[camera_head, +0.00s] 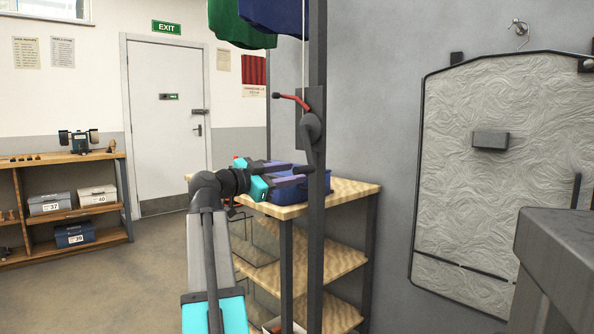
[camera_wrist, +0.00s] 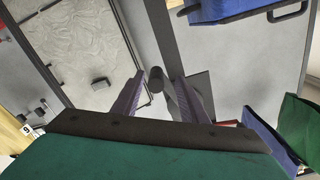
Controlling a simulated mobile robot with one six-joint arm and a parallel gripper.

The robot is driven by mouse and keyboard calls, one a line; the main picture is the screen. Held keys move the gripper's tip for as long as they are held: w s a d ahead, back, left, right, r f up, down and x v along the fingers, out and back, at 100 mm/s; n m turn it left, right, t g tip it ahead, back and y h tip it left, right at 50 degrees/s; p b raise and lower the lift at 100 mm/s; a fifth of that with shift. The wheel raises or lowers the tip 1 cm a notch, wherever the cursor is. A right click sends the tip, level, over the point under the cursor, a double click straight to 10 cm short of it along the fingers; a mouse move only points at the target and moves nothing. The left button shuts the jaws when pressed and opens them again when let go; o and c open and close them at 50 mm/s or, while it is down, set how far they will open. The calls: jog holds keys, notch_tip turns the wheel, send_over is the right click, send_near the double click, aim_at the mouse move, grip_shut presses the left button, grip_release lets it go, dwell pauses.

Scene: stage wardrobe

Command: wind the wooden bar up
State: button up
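A dark crank (camera_head: 311,128) is mounted on an upright steel post (camera_head: 317,240); its arm points down and ends in a dark grip (camera_head: 303,170). A red lever (camera_head: 290,98) sticks out above it. My gripper (camera_head: 298,173) is at the crank's grip. In the wrist view the round end of the grip (camera_wrist: 155,79) lies between my two purple fingers (camera_wrist: 160,84), with gaps visible, so the fingers look open around it. A thin cord (camera_head: 303,45) runs up beside the post. Green cloth (camera_head: 238,25) and blue cloth (camera_head: 273,17) hang at the top. The wooden bar is not visible.
A wooden shelf table (camera_head: 345,197) with a blue crate (camera_head: 296,190) stands just behind the post. A grey wall with a framed, wrinkled grey panel (camera_head: 510,130) is on the right. A workbench (camera_head: 60,158) and a door (camera_head: 165,120) stand at the back left, with open floor before them.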

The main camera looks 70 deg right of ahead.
jog(key=p+v, duration=0.2)
jog(key=v, duration=0.7)
jog(key=shift+w+a, duration=0.2)
jog(key=shift+a, duration=0.2)
